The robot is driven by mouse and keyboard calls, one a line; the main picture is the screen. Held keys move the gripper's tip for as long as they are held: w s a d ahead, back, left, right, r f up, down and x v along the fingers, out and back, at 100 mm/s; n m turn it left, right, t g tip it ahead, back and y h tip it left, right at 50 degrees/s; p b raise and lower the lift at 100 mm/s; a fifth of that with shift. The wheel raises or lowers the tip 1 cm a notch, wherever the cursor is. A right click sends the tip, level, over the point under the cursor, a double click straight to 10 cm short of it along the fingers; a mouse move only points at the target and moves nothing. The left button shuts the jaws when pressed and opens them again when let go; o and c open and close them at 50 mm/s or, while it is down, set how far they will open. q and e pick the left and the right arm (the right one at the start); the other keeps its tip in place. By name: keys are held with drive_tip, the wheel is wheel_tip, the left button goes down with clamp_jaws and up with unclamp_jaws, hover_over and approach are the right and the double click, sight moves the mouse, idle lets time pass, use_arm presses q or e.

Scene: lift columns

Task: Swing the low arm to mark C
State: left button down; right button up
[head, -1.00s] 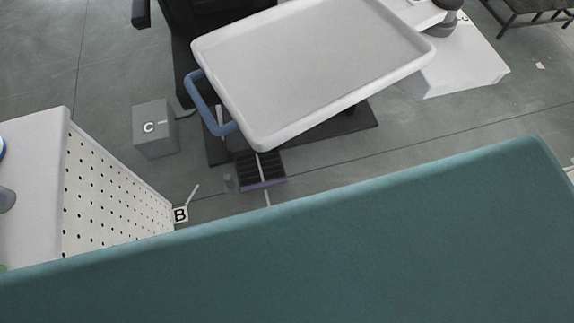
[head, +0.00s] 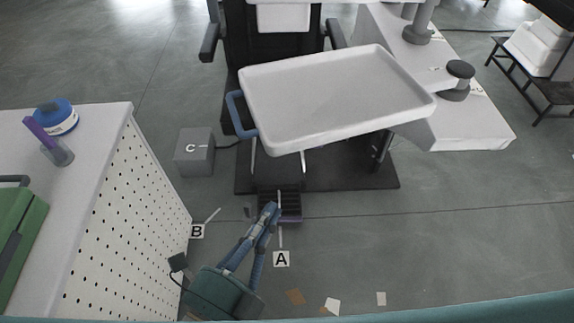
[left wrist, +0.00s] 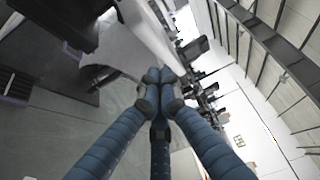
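A white tray (head: 330,98) with a raised rim and a blue handle (head: 239,115) at its left end stands over a dark base. A white arm (head: 428,82) joins it from a dark-capped post at the right. Mark C (head: 190,147) is on a grey box left of the tray; mark B (head: 197,231) and mark A (head: 281,259) are on the floor tags nearer me. My left gripper (head: 271,209) is below the handle in the picture, apart from it. In the left wrist view its blue fingers (left wrist: 160,77) meet at the tips, with nothing visible between them. My right gripper is not in view.
A white perforated cabinet (head: 135,215) stands at the left, with a blue tape roll (head: 56,117) and a green case (head: 18,225) on top. A dark chair (head: 270,40) is behind the tray.

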use_arm(q)
drive_tip(key=shift+w+d+p, duration=0.55)
drive_tip(key=shift+w+p, duration=0.5)
drive_tip(key=shift+w, duration=1.05)
drive_tip(key=shift+w+d+p, duration=0.55)
drive_tip(key=shift+w+p, duration=0.5)
drive_tip(key=shift+w, duration=1)
drive_tip(key=shift+w+d+p, duration=0.55)
drive_tip(key=shift+w+p, duration=0.5)
drive_tip(key=shift+w, duration=1.05)
